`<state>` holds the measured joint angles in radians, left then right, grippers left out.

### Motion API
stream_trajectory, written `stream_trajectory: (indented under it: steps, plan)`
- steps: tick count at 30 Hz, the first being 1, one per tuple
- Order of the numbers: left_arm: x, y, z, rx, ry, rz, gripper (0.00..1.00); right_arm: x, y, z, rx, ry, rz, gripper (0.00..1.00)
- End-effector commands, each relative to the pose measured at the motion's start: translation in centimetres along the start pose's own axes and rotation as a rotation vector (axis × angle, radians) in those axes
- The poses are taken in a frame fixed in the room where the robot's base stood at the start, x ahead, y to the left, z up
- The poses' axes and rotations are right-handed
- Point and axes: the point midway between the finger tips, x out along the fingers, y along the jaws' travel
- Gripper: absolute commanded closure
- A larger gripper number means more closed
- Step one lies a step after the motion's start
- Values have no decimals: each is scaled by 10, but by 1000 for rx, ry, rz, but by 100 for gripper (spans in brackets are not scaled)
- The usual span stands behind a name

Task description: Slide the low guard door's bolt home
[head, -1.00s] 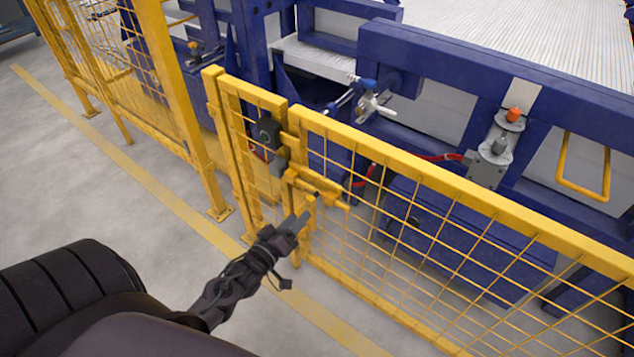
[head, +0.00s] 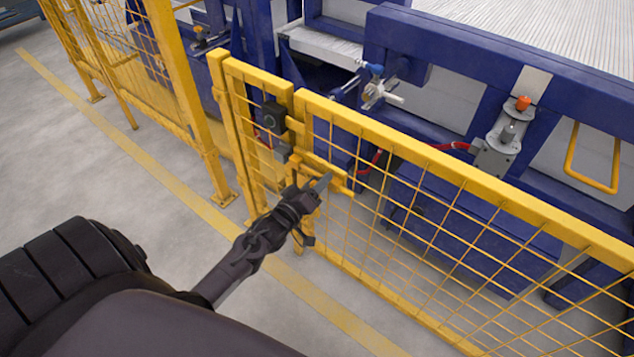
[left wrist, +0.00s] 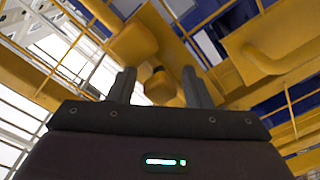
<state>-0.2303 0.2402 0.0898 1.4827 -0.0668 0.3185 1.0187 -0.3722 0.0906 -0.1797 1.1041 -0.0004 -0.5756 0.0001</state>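The low guard door (head: 450,190) is a yellow frame with wire mesh, and its left edge stands close beside a narrow fixed yellow panel (head: 236,110). The yellow bolt (head: 341,183) sits at the door's upper left edge, partly hidden behind my left gripper (head: 322,184). In the left wrist view, the two dark fingers of my gripper (left wrist: 157,76) are apart. A yellow bolt part (left wrist: 160,92) shows between or just beyond them; I cannot tell whether they touch it. My right gripper is not in view.
A black switch box (head: 270,117) is mounted on the fixed panel just above the bolt. Blue machinery (head: 480,60) stands behind the fence. The grey floor (head: 100,180) in front is clear.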

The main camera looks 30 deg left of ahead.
Motion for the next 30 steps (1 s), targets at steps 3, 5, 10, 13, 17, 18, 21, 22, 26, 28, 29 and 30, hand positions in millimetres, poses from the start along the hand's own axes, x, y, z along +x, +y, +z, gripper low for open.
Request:
stream_trajectory:
  steps: [3, 5, 10, 13, 17, 18, 21, 22, 26, 28, 29, 30]
  plan:
    - [0, 0, 0, 0, 0, 0, 72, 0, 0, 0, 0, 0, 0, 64]
    - [0, 0, 0, 1, 0, 1, 79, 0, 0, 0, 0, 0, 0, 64]
    - [0, 1, 0, 2, 1, 2, 100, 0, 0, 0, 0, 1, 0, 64]
    - [0, 0, -2, 3, 2, 2, 100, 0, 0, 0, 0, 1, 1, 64]
    - [2, -14, -17, 9, 3, 1, 100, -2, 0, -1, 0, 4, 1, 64]
    - [2, -20, -23, 10, 4, 0, 100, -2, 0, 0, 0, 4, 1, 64]
    - [3, -33, -36, 10, 4, 1, 100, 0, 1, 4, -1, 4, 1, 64]
    - [3, -36, -39, 10, 4, 1, 100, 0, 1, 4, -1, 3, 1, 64]
    - [4, -42, -45, 9, 6, 1, 100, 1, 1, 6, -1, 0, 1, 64]
    - [4, -43, -46, 10, 6, 1, 100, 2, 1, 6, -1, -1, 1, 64]
    - [4, -43, -46, 10, 7, 1, 100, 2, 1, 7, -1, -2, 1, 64]
    - [4, -43, -47, 11, 7, 0, 100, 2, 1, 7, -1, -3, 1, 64]
